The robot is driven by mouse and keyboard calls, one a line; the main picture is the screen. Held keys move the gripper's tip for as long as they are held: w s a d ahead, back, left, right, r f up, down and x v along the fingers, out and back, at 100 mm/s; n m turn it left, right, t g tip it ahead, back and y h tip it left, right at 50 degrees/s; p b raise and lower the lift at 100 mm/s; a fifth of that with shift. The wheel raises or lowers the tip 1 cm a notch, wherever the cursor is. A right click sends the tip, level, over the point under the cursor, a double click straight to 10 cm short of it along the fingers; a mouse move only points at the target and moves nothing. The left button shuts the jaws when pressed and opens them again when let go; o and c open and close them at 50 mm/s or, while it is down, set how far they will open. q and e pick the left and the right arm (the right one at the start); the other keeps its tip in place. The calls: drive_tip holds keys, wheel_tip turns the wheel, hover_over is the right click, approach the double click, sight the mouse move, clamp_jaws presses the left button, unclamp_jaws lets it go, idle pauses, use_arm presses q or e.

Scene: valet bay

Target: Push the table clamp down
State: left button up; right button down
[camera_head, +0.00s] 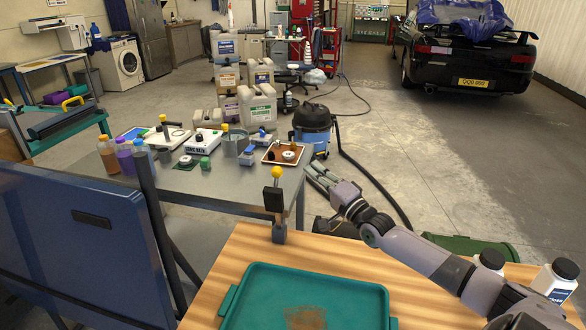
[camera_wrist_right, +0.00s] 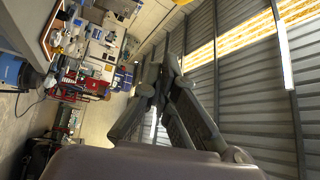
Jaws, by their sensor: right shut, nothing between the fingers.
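The table clamp (camera_head: 279,233) stands upright at the far edge of the wooden table. It has a grey metal post, a black block and a yellow ball knob (camera_head: 277,172) on top, so its lever appears raised. My right gripper (camera_head: 314,172) is to the right of the clamp in the head view, apart from it, at about the height of the knob. It is shut and empty, and its fingers meet in the wrist view (camera_wrist_right: 163,72). The clamp cannot be made out in the wrist view. My left gripper is out of view.
A teal tray (camera_head: 262,275) lies on the wooden table, with white bottles (camera_head: 556,280) at the right. Behind is a grey table (camera_head: 240,189) with bottles, devices and a brown tray (camera_head: 271,157). A blue panel (camera_head: 70,240) stands at the left.

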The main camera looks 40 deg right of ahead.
drive_tip(key=w+a+p, duration=0.2)
drive_tip(key=w+a, duration=0.2)
drive_tip(key=w, duration=0.1)
idle(0.6)
drive_tip(key=shift+s, duration=0.1)
drive_tip(key=s+a+f+n+t+y+b, duration=0.2)
drive_tip(key=s+a+f+n+y+b, duration=0.2)
drive_tip(key=s+a+f+n, duration=0.3)
drive_tip(key=shift+s+a+f+n+t+b, duration=0.35)
drive_tip(key=shift+s+a+f+b, duration=0.35)
drive_tip(key=shift+s+a, duration=2.2)
drive_tip(key=shift+w+a+r, duration=0.1)
drive_tip(key=shift+w+a, duration=0.4)
